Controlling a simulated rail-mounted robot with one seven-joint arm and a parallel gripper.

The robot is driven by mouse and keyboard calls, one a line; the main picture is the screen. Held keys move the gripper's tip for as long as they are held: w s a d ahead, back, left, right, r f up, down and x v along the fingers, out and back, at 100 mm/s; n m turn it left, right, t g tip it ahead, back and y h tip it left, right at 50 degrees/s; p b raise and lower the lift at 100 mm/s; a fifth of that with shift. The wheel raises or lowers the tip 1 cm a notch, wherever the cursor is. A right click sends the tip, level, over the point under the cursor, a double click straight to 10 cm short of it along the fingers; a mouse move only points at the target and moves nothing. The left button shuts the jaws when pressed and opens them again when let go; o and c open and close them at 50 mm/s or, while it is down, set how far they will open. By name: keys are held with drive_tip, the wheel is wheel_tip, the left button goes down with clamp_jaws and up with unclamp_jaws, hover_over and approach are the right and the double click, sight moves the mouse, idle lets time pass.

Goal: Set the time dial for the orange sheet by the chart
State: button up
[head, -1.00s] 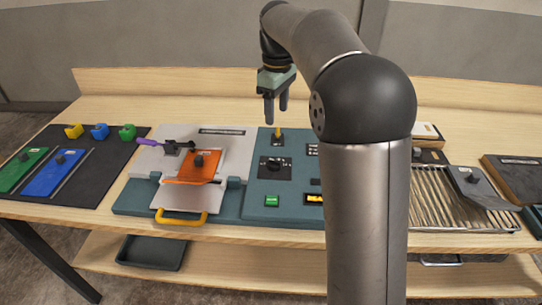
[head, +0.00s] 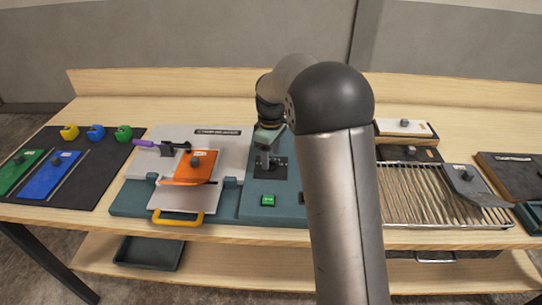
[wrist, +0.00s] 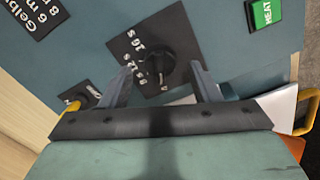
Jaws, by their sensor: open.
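The time dial is a black knob (wrist: 155,68) on a black square plate with white second marks; 16 s and 12 s can be read. In the head view its plate (head: 279,172) is partly covered by my gripper (head: 267,162). In the wrist view my open gripper (wrist: 162,82) has one finger on each side of the knob; I cannot tell whether they touch it. A black label with white text (wrist: 38,14), possibly part of the chart, is cut off in the wrist view.
A green HEAT button (head: 267,200) sits in front of the dial. A small yellow-tipped switch (wrist: 76,103) is near the left finger. The press has a yellow handle (head: 178,218). A wire rack (head: 420,195) stands right. My arm hides the console's right part.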

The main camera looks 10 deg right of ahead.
drive_tip(key=shift+f, duration=0.7)
drive_tip(key=c, duration=1)
drive_tip(key=shift+m, duration=0.3)
drive_tip(key=m, duration=0.4)
drive_tip(key=shift+b, duration=0.3)
drive_tip(key=shift+m, duration=2.1)
